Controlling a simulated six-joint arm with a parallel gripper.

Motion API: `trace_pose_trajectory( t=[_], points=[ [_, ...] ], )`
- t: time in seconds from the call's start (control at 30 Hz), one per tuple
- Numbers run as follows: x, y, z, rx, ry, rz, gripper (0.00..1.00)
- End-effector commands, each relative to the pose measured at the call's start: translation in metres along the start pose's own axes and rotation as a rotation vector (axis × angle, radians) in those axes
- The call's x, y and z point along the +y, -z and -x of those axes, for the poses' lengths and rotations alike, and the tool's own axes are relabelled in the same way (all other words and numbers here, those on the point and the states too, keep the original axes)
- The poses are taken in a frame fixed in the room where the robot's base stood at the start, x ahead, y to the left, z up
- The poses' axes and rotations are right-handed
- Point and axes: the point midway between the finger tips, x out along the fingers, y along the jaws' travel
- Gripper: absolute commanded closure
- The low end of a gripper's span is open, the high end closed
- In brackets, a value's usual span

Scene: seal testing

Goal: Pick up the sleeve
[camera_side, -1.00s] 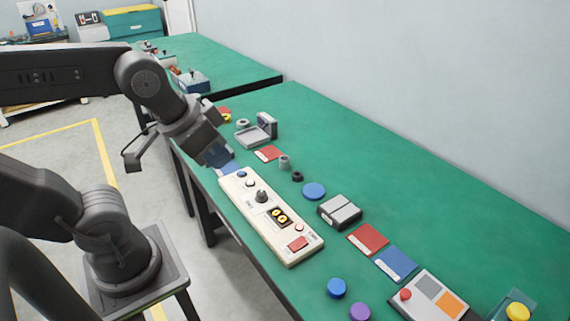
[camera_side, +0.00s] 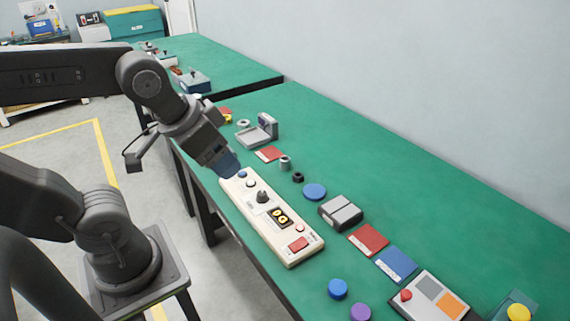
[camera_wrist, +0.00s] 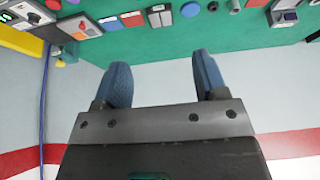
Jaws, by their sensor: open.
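A small grey hollow cylinder, which looks like the sleeve (camera_side: 285,163), stands upright on the green table in the side view. In the wrist view the sleeve (camera_wrist: 234,5) shows at the top edge, partly cut off. A short black ring (camera_side: 298,177) sits just beside it; the ring also shows in the wrist view (camera_wrist: 212,6). My gripper (camera_side: 231,170) is left of the sleeve and apart from it, over the far end of the cream control panel. In the wrist view my gripper's blue fingers (camera_wrist: 162,68) are apart with nothing between them.
The cream control panel (camera_side: 280,240) lies along the table's near edge. A blue disc (camera_side: 314,191), a grey box (camera_side: 340,211), a red square (camera_side: 268,154) and a metal fixture (camera_side: 258,133) stand around the sleeve. The table towards the wall is clear.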

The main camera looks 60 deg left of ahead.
Motion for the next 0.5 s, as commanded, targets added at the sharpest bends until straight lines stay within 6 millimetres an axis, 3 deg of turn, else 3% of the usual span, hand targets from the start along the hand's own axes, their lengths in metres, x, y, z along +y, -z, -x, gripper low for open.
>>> trace_pose_trajectory(
  t=[0.17,0.27,0.5],
  points=[
    [-0.001,0.002,0.000,-0.002,0.003,0.007,0.34],
    [-0.005,0.014,-0.003,-0.016,0.017,0.047,0.34],
    [-0.036,0.084,-0.033,-0.085,0.104,0.296,0.34]
  ],
)
